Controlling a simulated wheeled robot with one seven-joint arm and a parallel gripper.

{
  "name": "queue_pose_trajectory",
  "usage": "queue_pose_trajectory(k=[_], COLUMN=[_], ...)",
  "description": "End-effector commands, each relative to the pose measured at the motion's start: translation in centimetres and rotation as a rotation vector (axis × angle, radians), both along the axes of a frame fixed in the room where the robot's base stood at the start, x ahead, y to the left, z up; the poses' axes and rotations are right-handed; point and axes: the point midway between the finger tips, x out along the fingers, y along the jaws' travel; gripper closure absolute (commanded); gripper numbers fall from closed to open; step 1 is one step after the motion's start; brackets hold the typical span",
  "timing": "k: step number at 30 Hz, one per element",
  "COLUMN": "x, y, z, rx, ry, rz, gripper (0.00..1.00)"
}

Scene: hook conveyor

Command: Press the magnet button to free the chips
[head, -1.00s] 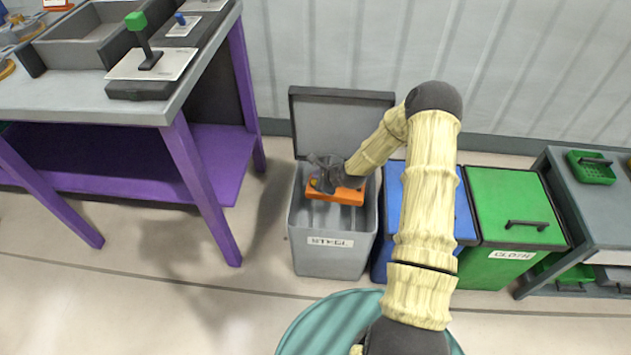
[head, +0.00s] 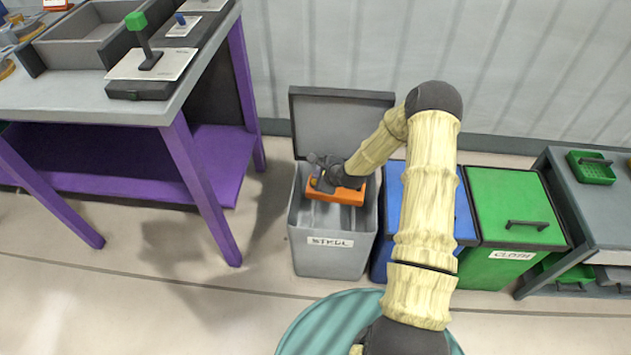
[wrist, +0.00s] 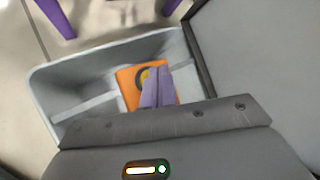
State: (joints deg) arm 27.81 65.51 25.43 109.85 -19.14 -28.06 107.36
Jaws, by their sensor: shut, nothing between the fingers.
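The orange magnet block (head: 347,193) is in the upper part of the open grey bin (head: 330,262), which has a label on its front. In the wrist view the orange block (wrist: 128,85) shows a yellow spot with a dark ring, the button (wrist: 143,76), partly hidden by my fingers. My gripper (head: 317,183) is over the block; its purple fingers (wrist: 158,85) are shut together and empty, with the tips beside or over the button. Whether they touch it I cannot tell. No chips can be made out in the bin.
The bin's grey lid (head: 340,120) stands open behind. A blue bin (head: 466,215) and a closed green bin (head: 510,205) stand to the right. A purple-legged workbench (head: 215,200) is at left, with clear floor before it.

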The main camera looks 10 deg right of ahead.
Motion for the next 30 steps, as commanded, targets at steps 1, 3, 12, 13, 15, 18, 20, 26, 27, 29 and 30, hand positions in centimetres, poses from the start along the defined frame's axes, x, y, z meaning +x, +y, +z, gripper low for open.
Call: queue_pose_trajectory(k=[1, 3, 12, 13, 15, 18, 20, 26, 27, 29, 30], x=[0.0, 0.0, -0.1, 0.0, 0.0, 0.0, 0.0, 0.0, 0.0, 0.0, 0.0], y=[0.0, 0.0, 0.0, 0.0, 0.0, 0.0, 0.0, 0.0, 0.0, 0.0, -0.1], z=[0.0, -0.2, -0.8, -0.8, -0.8, -0.8, -0.8, -1.0, -1.1, -1.1, -1.1], rx=[0.000, 0.001, 0.001, 0.000, 0.000, 0.000, 0.000, 0.001, 0.001, 0.001, 0.001], ry=[0.000, 0.000, 0.000, 0.000, 0.000, 0.000, 0.000, 0.000, 0.000, 0.000, 0.000], rz=[0.000, -0.001, 0.001, 0.000, 0.000, 0.000, 0.000, -0.001, -0.001, -0.001, -0.001], gripper=[1.00, 1.00, 1.00, 1.00, 1.00, 1.00, 1.00, 1.00, 1.00, 1.00, 1.00])
